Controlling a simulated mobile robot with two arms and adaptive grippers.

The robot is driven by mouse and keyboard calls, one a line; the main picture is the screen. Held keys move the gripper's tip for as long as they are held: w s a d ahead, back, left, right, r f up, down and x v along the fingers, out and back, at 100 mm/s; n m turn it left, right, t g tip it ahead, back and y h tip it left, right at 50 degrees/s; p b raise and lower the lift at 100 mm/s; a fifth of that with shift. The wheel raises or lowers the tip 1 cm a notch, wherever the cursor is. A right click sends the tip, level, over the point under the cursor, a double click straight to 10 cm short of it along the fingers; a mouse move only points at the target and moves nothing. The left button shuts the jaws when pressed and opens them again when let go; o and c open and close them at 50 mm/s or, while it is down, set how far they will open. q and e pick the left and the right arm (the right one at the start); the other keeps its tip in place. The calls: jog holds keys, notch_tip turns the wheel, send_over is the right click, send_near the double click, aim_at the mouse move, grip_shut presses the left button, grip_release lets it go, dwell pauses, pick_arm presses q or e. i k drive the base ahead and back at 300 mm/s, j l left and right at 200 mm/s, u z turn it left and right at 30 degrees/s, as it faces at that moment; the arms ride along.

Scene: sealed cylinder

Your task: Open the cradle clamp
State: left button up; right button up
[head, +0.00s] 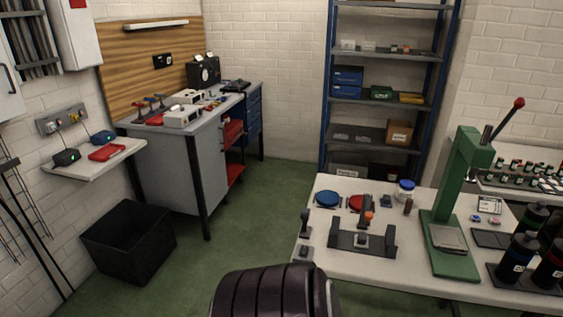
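The cradle (379,248) is a dark bracket with raised ends, standing on the white worktable at right. A small light block sits in its middle. A dark upright part with an orange tip (369,215) rises at the back of the cradle and looks like the clamp. At this size I cannot tell whether it is open or shut. No cylinder is visible in the cradle. Neither of my grippers is in view.
The worktable (325,263) also bears a green press (460,185), a blue disc (327,199), a red disc, a jar and dark bottles. A dark ribbed rounded shape (270,293) fills the bottom centre. Green floor (265,215) is clear left of the table.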

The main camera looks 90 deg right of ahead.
aim_at(368, 216)
jog(key=z, duration=3.4)
